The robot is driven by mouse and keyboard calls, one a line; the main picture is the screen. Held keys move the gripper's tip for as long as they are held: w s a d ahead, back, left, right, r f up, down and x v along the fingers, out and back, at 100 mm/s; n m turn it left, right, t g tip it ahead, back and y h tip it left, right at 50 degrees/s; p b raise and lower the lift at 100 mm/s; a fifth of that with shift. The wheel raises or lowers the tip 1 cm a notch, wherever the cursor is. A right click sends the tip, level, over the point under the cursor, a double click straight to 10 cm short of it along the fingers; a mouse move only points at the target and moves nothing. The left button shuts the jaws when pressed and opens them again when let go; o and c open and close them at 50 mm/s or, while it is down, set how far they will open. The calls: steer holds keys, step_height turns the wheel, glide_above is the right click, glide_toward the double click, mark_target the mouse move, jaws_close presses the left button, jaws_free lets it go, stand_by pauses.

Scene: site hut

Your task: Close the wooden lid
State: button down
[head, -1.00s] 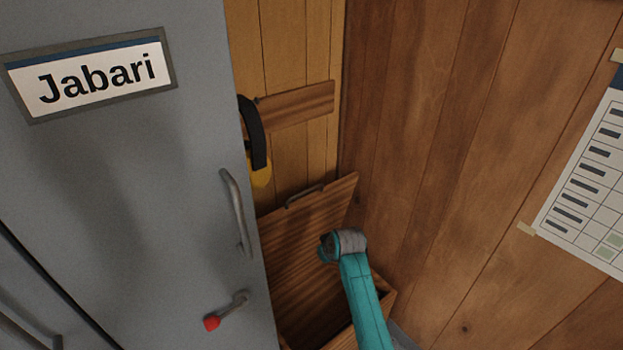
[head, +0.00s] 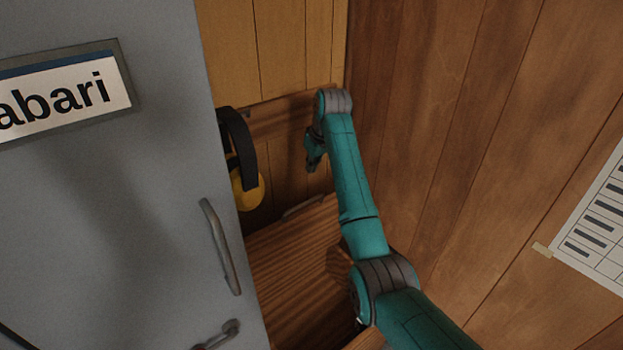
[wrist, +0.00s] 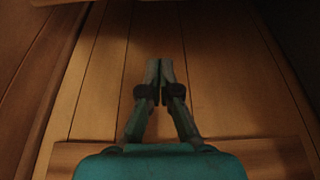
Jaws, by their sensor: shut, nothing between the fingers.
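The wooden lid (head: 285,260) is a dark-grained panel with a grey handle (head: 305,205) along its far upper edge. It stands raised and tilted, with its lower part and much of the box hidden by the cabinet and my arm. My gripper (head: 313,165) is above and just beyond the handle, in front of the plank wall. Whether it touches the lid I cannot tell. In the wrist view my gripper (wrist: 160,68) is shut and empty, with the plank wall beyond its fingertips.
A grey cabinet (head: 120,210) with handles stands close on the left. Black and yellow ear defenders (head: 247,190) hang from a wooden rail (head: 270,122) at the back. A plank wall (head: 470,150) with a paper chart (head: 600,220) bounds the right.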

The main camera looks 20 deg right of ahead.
glide_above(314, 204)
steer(key=w+a, duration=0.1)
steer(key=w, duration=0.3)
step_height(314, 204, down, 9)
steer(key=shift+s+d, duration=0.2)
steer(key=shift+s, duration=0.8)
steer(key=shift+s+d, duration=0.2)
steer(key=shift+s, duration=0.75)
